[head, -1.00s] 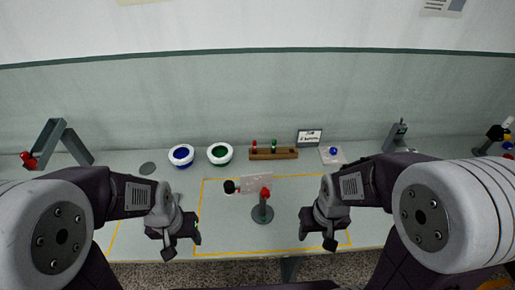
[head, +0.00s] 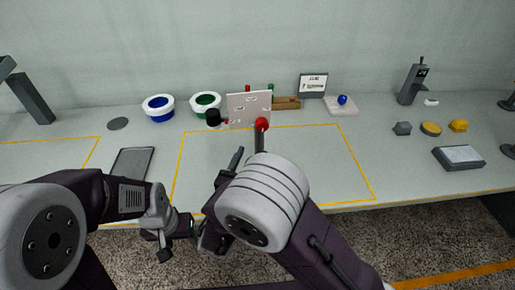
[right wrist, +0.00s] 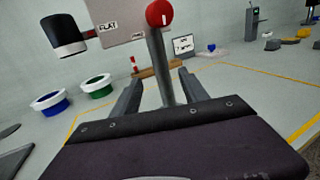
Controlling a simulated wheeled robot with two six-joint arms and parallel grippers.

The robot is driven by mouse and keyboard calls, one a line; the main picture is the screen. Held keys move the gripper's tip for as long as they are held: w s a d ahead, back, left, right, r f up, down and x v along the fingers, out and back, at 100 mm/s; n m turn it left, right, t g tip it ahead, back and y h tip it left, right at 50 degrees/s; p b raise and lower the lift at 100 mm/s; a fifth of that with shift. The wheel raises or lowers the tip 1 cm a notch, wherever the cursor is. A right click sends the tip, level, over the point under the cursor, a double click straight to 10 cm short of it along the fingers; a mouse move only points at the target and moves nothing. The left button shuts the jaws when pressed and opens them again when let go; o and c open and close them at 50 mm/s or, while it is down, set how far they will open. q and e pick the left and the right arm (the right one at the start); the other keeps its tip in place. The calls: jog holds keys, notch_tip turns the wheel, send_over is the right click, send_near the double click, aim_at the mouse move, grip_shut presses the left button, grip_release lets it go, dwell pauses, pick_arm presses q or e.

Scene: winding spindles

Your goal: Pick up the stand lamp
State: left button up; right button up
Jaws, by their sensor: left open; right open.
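The stand lamp (head: 260,138) has a grey post, a red ball joint on top and a black head (head: 213,117) out to the left. My right arm hides its base in the head view. In the right wrist view its post (right wrist: 161,68) stands upright between the two open fingers of my right gripper (right wrist: 158,92). I cannot tell whether either finger touches it. My left gripper (head: 178,240) is open and empty at the table's front edge, left of my right arm.
Behind are a blue-centred bowl (head: 159,107), a green-centred bowl (head: 205,103) and a wooden rack (head: 287,103). A dark tablet (head: 132,163) lies at left. Grey and yellow pieces and a box (head: 459,158) lie at right. The marked area right of the lamp is clear.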

aim_at(258, 142)
jog(key=x, duration=0.8)
jog(key=shift+d+f, duration=0.15)
jog(key=shift+s, duration=0.1)
grip_shut()
dwell(1.0)
